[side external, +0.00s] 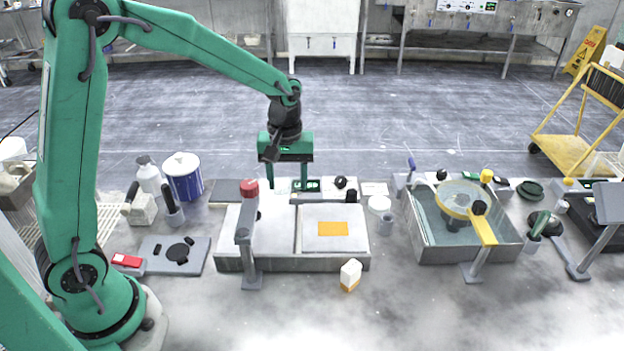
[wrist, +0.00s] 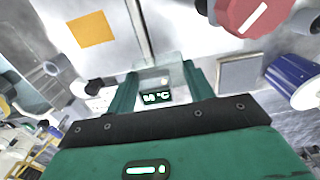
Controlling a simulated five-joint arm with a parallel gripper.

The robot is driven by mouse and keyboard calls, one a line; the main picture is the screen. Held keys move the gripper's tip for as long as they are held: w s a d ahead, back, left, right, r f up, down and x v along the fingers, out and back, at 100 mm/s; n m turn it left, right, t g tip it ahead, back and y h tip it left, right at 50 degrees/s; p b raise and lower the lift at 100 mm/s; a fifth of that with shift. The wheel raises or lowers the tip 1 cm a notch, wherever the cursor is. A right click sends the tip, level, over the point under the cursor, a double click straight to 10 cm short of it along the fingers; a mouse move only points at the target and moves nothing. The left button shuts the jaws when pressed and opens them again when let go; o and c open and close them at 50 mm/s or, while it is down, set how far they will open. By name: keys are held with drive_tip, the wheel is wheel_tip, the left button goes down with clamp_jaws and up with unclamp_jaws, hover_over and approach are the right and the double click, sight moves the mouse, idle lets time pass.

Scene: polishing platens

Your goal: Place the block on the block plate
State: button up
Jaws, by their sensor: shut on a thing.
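My gripper (side external: 290,186) hangs pointing down over the back of the left half of the grey twin-platen unit. In the wrist view, its green fingers (wrist: 163,73) are shut on a pale, glassy-looking block (wrist: 170,77). In the side view the block is hard to make out between the fingers. The orange square (side external: 333,229) lies flat on the right platen, ahead and to the right of my gripper; it also shows in the wrist view (wrist: 91,29). I cannot tell for sure which surface is the block plate.
A small white-and-orange bottle (side external: 350,275) stands in front of the unit. A water basin (side external: 430,235) is to the right, and a blue tin (side external: 184,180) to the left.

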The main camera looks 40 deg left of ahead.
drive_tip(key=s+d+r, duration=0.2)
drive_tip(key=d, duration=0.7)
drive_tip(key=s+d+r, duration=0.3)
drive_tip(key=d, duration=0.7)
drive_tip(key=shift+s+d, duration=0.2)
drive_tip(key=shift+s, duration=0.1)
hover_over(333, 228)
wheel_tip(333, 228, down, 7)
drive_tip(key=shift+r, duration=0.1)
drive_tip(key=shift+f, duration=2.05)
drive_tip(key=shift+s+f, duration=0.1)
drive_tip(key=shift+f, duration=0.05)
drive_tip(key=o, duration=1)
